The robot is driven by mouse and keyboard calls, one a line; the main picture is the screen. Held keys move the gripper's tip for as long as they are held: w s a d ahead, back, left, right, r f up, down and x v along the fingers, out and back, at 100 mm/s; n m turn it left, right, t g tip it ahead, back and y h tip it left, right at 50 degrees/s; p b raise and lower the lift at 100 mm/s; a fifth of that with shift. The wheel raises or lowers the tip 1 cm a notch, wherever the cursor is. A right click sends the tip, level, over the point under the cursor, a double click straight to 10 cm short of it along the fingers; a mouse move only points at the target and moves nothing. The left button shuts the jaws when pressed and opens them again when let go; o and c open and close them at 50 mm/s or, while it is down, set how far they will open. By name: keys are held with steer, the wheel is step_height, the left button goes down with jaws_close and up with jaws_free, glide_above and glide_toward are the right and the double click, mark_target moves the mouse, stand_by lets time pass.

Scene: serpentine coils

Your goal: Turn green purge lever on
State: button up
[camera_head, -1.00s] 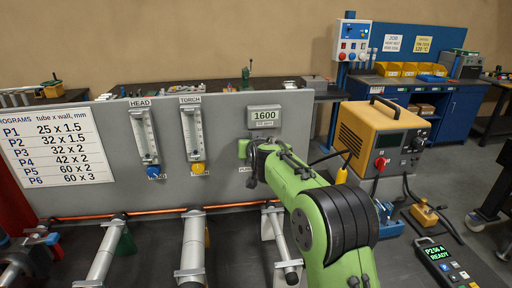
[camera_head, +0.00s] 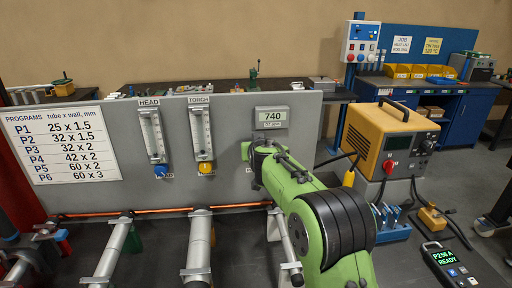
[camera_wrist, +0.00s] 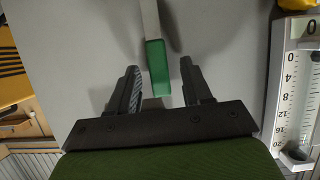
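The purge lever shows in the wrist view as a pale flat bar with a green end (camera_wrist: 158,68). The green end lies between the fingertips of my gripper (camera_wrist: 160,80), with a visible gap on both sides. My gripper is open and holds nothing. In the head view my gripper (camera_head: 254,166) is at the grey panel (camera_head: 100,195), below the small display (camera_head: 272,118), which reads 740. A small green piece (camera_head: 246,150) shows beside it there. My arm hides most of the lever in that view.
Two flow tubes marked HEAD (camera_head: 154,137) and TORCH (camera_head: 201,133) are on the panel left of my gripper. An orange rod and metal tubes lie low in front of the panel. A yellow power unit (camera_head: 375,135) stands to the right.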

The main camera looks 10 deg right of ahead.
steer(key=b+v, duration=0.1)
steer(key=v, duration=1.4)
steer(key=shift+s+b, duration=0.3)
steer(key=shift+s, duration=0.1)
steer(key=s+d+f+g, duration=0.2)
steer(key=s+f, duration=0.2)
steer(key=s, duration=0.7)
steer(key=s+d+f+g, duration=0.2)
steer(key=s+f+g, duration=0.1)
steer(key=s, duration=0.8)
steer(key=s+d+f+g, duration=0.2)
steer(key=s+f, duration=0.3)
steer(key=s, duration=0.6)
steer(key=shift+s+f+g, duration=0.25)
steer(key=shift+s+g, duration=0.1)
steer(key=shift+g, duration=0.05)
